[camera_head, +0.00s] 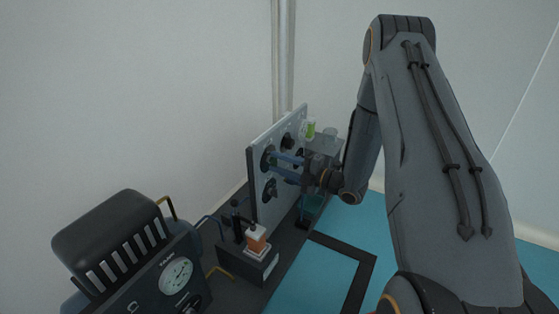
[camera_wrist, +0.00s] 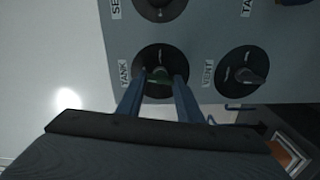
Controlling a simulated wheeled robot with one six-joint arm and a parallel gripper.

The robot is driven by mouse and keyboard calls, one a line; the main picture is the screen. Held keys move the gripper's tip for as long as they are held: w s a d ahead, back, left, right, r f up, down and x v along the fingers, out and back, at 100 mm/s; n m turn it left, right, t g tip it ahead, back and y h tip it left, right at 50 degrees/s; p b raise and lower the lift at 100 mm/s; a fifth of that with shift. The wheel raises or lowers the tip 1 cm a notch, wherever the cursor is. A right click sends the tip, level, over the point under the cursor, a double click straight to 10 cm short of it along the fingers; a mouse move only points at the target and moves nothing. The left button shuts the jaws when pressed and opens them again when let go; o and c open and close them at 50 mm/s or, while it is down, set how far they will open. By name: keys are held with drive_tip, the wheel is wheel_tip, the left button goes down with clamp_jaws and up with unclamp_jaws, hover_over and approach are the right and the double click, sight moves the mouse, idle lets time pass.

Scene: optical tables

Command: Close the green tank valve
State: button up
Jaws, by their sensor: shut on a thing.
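The fingertips partly cover the dial, and the handle's exact angle is hard to read. In the head view my gripper (camera_head: 274,167) reaches left to the upright panel (camera_head: 256,204), and the handle is hidden there.
An orange-and-white block (camera_head: 257,238) stands on a dark box below the panel. A black device with a gauge (camera_head: 176,275) is at lower left.

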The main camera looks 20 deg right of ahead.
drive_tip(key=shift+n+p, duration=0.35)
drive_tip(key=shift+n, duration=0.35)
drive_tip(key=o, duration=1.1)
drive_tip(key=shift+s+d, duration=0.1)
drive_tip(key=p+v, duration=0.2)
drive_tip(key=v, duration=0.5)
drive_tip(key=shift+s+d, duration=0.25)
